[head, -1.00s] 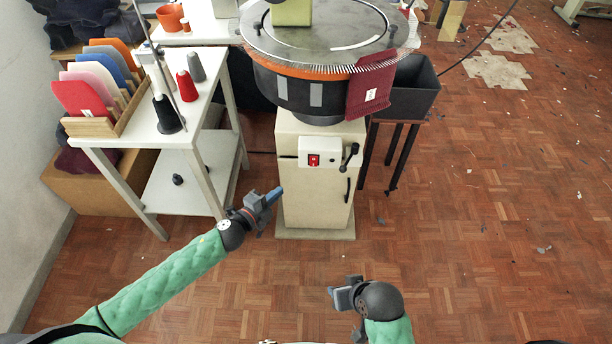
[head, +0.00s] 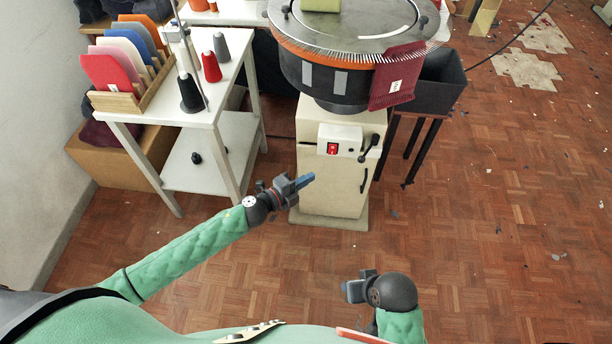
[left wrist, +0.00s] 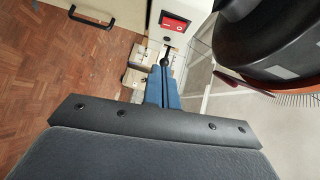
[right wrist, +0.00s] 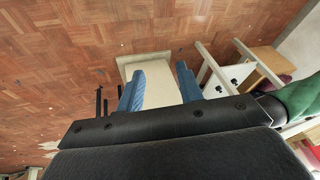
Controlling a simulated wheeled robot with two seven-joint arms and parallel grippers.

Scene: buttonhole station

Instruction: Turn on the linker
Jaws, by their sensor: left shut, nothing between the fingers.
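The linker (head: 335,85) is a round dial machine with a ring of pins on a cream pedestal (head: 330,185). A red rocker switch (head: 333,149) sits in a pale box on the pedestal's front; it also shows at the top of the left wrist view (left wrist: 174,23). My left gripper (head: 307,180) is shut and empty, below and left of the switch in the head view and apart from it. Its blue fingers lie together in the left wrist view (left wrist: 163,82). My right gripper (head: 352,290) is low in front; its blue fingers are spread with nothing between them in the right wrist view (right wrist: 160,88).
A black lever (head: 369,146) is right of the switch box. A white table (head: 150,112) with yarn cones and coloured panels stands left of the machine. A black bin (head: 436,82) on a stand is at right. Maroon knitting (head: 398,78) hangs from the dial. Floor at right is mostly clear.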

